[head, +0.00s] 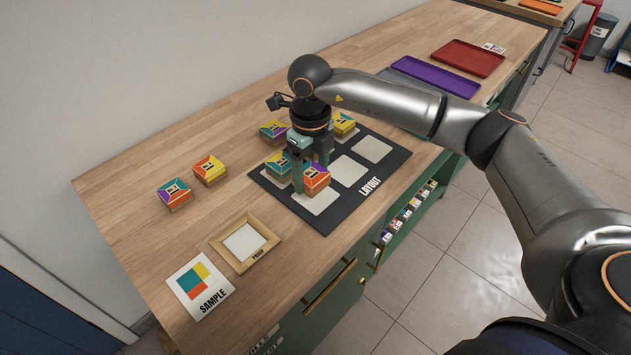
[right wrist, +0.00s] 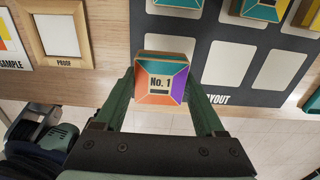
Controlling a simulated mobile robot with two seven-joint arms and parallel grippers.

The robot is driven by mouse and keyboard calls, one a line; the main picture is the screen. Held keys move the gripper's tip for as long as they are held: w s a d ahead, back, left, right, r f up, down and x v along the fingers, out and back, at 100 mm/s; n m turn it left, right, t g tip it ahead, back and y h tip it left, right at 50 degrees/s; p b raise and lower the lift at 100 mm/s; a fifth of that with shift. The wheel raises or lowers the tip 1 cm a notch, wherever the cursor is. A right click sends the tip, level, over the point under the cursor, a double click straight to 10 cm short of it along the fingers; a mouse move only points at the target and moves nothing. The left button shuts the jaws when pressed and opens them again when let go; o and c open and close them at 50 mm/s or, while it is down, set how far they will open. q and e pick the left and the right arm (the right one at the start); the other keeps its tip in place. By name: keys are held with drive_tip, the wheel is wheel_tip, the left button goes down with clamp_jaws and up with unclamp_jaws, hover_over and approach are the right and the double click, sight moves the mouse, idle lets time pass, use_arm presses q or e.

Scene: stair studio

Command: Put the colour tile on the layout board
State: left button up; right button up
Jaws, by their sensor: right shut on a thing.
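The colour tile (right wrist: 161,82), a square block marked No. 1 with teal, orange and purple on top, is between the fingers of my right gripper (right wrist: 162,98) in the right wrist view. In the head view my right gripper (head: 311,167) is shut on this tile (head: 317,178), over the front-left part of the layout board. The dark layout board (head: 372,177) has pale squares; some at the front and right are bare. The tile hides part of the board, and I cannot tell whether it touches it.
A teal tile (head: 278,168) stands on the board right beside the held one; a yellow-topped tile (head: 343,126) is at its back. Other tiles (head: 273,130) (head: 209,170) (head: 175,194) stand on the wooden counter. A proof frame (head: 222,252) and sample card (head: 203,287) lie front left.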

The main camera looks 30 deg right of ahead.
sight(315, 185)
drive_tip(key=shift+w+d+f, duration=0.15)
drive_tip(key=shift+d+f, duration=0.15)
drive_tip(key=shift+f, duration=0.15)
drive_tip(key=f, duration=0.3)
drive_tip(key=shift+w+d+p, duration=0.1)
drive_tip(key=shift+d+p, duration=0.2)
drive_tip(key=shift+f, duration=0.35)
drive_tip(key=shift+f, duration=0.1)
drive_tip(key=shift+f, duration=0.15)
drive_tip(key=o, duration=1.4)
drive_tip(key=shift+c, duration=0.2)
wheel_tip(315, 185, up, 13)
drive_tip(key=shift+f+b, duration=0.2)
drive_tip(key=shift+b, duration=0.15)
